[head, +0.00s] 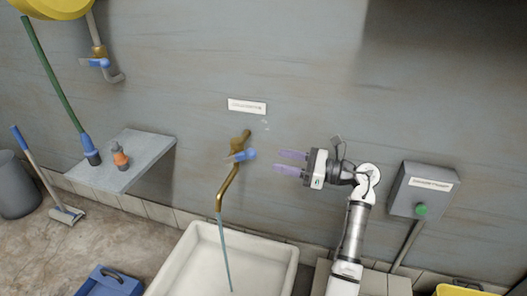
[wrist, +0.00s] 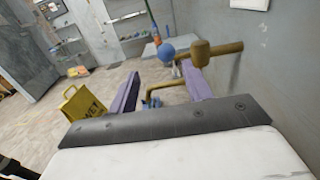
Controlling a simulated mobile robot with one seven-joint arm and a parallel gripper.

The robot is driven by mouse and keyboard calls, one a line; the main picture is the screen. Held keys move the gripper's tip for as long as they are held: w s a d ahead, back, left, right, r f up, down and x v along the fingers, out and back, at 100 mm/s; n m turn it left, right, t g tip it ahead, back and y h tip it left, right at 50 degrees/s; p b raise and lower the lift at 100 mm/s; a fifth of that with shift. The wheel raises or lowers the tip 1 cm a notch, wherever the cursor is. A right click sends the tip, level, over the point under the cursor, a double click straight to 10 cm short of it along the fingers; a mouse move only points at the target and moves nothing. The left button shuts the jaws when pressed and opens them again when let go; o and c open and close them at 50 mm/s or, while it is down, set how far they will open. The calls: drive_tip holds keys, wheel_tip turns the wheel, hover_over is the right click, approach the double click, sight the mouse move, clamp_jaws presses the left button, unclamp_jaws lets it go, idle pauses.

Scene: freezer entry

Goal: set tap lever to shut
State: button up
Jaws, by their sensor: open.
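The brass tap (head: 232,180) is on the grey wall above a white sink, with a stream of water running from its spout. Its blue lever (head: 243,155) sticks out sideways, its knob toward my gripper. My gripper (head: 276,161) is open and empty, to the right of the lever and apart from it, fingers pointing left. In the wrist view the lever's blue knob (wrist: 168,51) and the brass tap body (wrist: 205,52) show just beyond the purple fingers, near the right finger.
The white sink (head: 191,246) stands below the tap. A second tap with a blue lever (head: 97,62) is at the upper left. A shelf (head: 150,148) holds an orange-topped bottle (head: 120,158). A grey box with a green button (head: 421,210) is at right. A yellow sign (wrist: 82,103) stands on the floor.

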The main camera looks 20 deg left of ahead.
sight(244, 160)
drive_tip(key=a, duration=0.4)
drive_tip(key=w+a+f, duration=0.1)
drive_tip(key=a, duration=0.3)
drive_tip(key=a+p, duration=0.1)
drive_tip(key=a, duration=0.3)
drive_tip(key=shift+w+a+f, duration=0.15)
drive_tip(key=shift+c, duration=0.3)
clamp_jaws()
